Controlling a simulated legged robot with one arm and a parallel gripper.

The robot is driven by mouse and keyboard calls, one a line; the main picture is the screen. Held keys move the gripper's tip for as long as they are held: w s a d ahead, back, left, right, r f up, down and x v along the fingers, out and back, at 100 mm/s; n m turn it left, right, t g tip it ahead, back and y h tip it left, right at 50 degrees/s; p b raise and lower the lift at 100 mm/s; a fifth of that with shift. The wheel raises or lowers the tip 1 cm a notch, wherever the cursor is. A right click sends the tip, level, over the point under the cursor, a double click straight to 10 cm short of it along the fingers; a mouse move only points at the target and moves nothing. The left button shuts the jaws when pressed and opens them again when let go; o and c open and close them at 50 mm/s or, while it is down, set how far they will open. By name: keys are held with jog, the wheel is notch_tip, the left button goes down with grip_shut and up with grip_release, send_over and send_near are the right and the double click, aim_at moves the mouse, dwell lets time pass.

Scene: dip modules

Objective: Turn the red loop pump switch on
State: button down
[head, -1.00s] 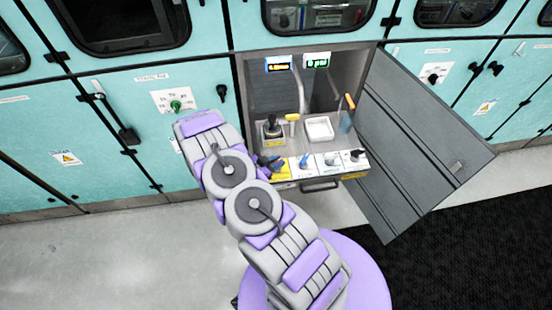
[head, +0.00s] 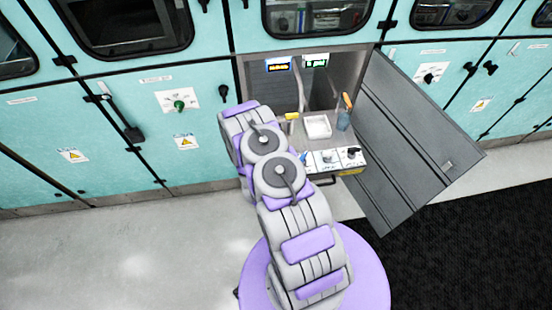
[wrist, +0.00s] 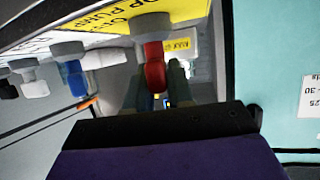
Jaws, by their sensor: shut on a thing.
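The red loop pump switch (wrist: 154,64) shows in the wrist view as a red handle on a grey round base, beside a yellow label reading "OP PUMP" (wrist: 110,25). My gripper (wrist: 157,88) has one finger on each side of the red handle and is shut on it. The fingertips are partly hidden behind the handle and the dark gripper body. In the head view my arm covers the red switch and the gripper. The exact angle of the switch is hard to tell.
A blue switch (wrist: 74,78) and a white one (wrist: 32,80) sit left of the red one in the wrist view. In the head view a white tray (head: 318,126) and an orange-handled tool in a cup (head: 344,118) stand on the shelf. An open grey door (head: 415,140) is at right.

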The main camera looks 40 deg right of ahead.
jog(key=shift+d+n+t+y+b, duration=0.1)
jog(key=shift+n+t+y+b, duration=0.45)
jog(key=shift+n+t+y, duration=0.45)
jog(key=shift+n, duration=0.4)
jog(key=c, duration=1.1)
grip_release()
